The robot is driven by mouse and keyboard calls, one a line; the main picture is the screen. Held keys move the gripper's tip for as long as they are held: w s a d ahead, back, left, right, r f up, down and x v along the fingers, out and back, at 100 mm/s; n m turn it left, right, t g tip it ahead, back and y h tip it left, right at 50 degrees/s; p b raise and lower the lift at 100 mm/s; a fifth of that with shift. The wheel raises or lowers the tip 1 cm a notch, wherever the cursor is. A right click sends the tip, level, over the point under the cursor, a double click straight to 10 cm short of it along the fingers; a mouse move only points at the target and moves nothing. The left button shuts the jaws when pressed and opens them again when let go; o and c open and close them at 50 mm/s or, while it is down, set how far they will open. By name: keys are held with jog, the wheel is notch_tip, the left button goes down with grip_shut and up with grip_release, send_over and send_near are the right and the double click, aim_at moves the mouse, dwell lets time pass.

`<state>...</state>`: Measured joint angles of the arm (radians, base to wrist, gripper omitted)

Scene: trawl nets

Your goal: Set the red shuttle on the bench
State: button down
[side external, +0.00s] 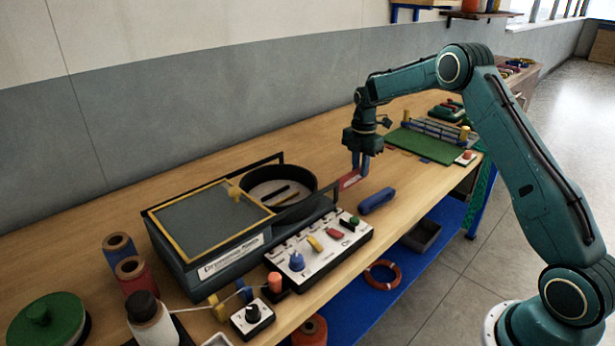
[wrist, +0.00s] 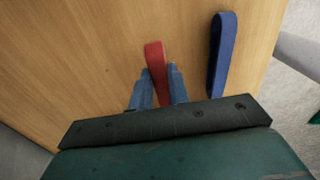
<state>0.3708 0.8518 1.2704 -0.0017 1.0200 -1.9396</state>
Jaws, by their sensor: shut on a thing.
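The red shuttle (side external: 349,181) is low over the bench (side external: 420,190), beside the black-framed machine; I cannot tell whether it touches the wood. My gripper (side external: 360,166) points down and is shut on the shuttle. In the wrist view, the red shuttle (wrist: 154,56) sticks out between the blue fingers of my gripper (wrist: 160,74), and its near part is hidden by the gripper. A blue shuttle (side external: 377,200) lies on the bench to the right of it, apart from it; it also shows in the wrist view (wrist: 222,52).
A machine with a round black drum (side external: 280,190) and a yellow-framed lid stands to the left. A white control box (side external: 318,250) sits in front of it. A green board with posts (side external: 425,146) lies farther back. Bare bench lies around the blue shuttle, near the front edge.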

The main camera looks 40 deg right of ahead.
aim_at(359, 175)
jog(key=shift+f, duration=1.6)
jog(key=shift+f, duration=0.15)
jog(key=c, duration=1.3)
grip_release()
jog(key=shift+c, duration=0.2)
notch_tip(359, 175, up, 12)
jog(key=shift+r, duration=0.2)
